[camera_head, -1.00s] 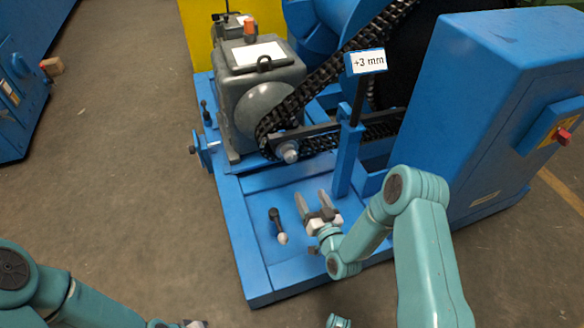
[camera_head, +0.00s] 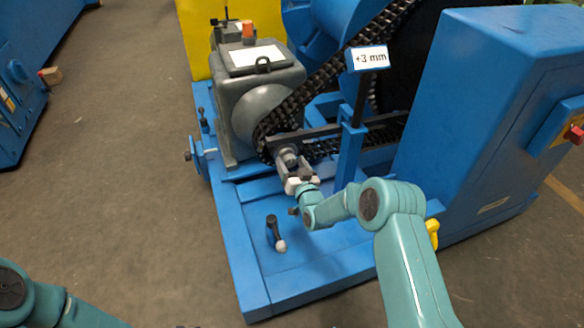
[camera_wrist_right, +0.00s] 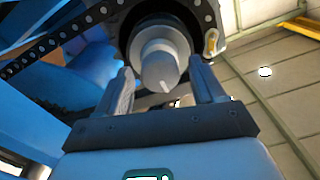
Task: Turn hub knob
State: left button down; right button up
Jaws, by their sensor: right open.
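The hub knob (camera_head: 288,156) is a grey round stub at the lower end of the chain loop, below the grey gearbox. In the right wrist view the knob (camera_wrist_right: 160,66) shows as a light grey stepped cylinder with a white mark on its face. My right gripper (camera_head: 294,168) is open at the knob. In the right wrist view its two fingers (camera_wrist_right: 160,84) stand on either side of the knob's front end, with gaps visible. The left arm shows at the lower left of the head view; its gripper is out of frame.
A black chain (camera_head: 320,80) runs up to the right. A post with a "+3 mm" sign (camera_head: 367,59) stands right of the knob. A black lever with a pale tip (camera_head: 274,232) stands on the blue base (camera_head: 250,275). A blue cabinet (camera_head: 470,110) is at right.

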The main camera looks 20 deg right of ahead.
jog(key=c, duration=1.1)
jog(key=shift+o, duration=0.2)
jog(key=shift+m, duration=0.4)
jog(key=m, duration=2.3)
jog(key=shift+f, duration=0.2)
jog(key=o, duration=1.1)
jog(key=shift+c, duration=0.2)
